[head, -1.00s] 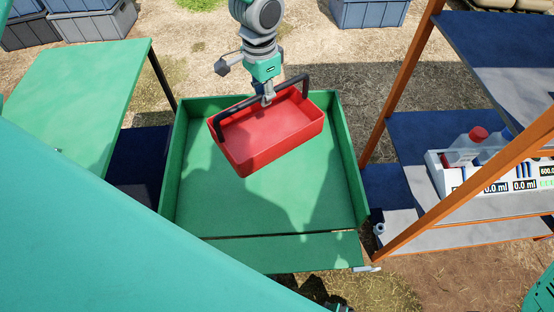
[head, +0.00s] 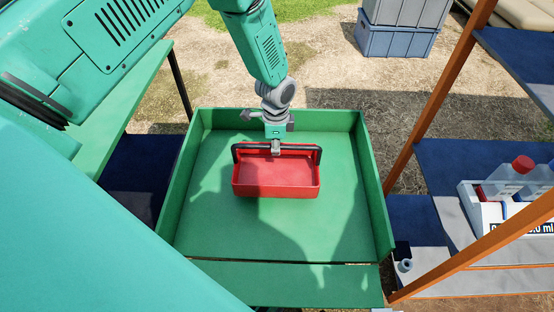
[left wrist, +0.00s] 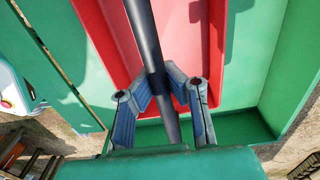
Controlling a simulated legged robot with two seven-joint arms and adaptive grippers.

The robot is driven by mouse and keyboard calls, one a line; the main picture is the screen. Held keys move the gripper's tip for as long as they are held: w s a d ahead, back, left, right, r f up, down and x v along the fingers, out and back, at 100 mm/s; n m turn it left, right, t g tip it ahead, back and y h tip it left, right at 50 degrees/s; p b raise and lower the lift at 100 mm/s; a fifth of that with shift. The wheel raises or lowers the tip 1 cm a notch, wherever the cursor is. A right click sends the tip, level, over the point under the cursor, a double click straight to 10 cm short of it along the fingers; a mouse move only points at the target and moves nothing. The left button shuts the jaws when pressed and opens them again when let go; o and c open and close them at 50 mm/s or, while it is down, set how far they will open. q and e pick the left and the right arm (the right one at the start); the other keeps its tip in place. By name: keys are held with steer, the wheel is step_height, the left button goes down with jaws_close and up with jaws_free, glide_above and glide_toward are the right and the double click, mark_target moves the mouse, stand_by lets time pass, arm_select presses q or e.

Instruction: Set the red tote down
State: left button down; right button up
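The red tote (head: 276,176) is an open, empty-looking box with a black bar handle (head: 306,149). In the head view it is level and square to the green tray (head: 372,190), over its far middle part. I cannot tell whether its base touches the tray floor. My left gripper (head: 276,149) is above the tote, shut on the middle of the handle. In the left wrist view the dark handle (left wrist: 143,35) runs between the fingers of my left gripper (left wrist: 163,85), with the red tote (left wrist: 190,50) beyond. My right gripper is not in view.
The green tray has raised walls and bare floor in front of the tote. An orange-framed shelf (head: 440,105) with red-capped bottles (head: 508,178) stands close on the right. A green table (head: 150,95) is on the left. Grey-blue crates (head: 395,40) stand behind.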

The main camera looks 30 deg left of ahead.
arm_select(q)
steer(key=f+b, duration=0.1)
steer(key=f, duration=0.3)
steer(key=shift+a, duration=0.2)
steer(key=shift+d+f, duration=0.15)
steer(key=shift+d, duration=0.15)
steer(key=c, duration=1.7)
jaws_free()
steer(key=shift+a+f, duration=0.1)
steer(key=shift+a, duration=0.2)
steer(key=shift+d, duration=0.1)
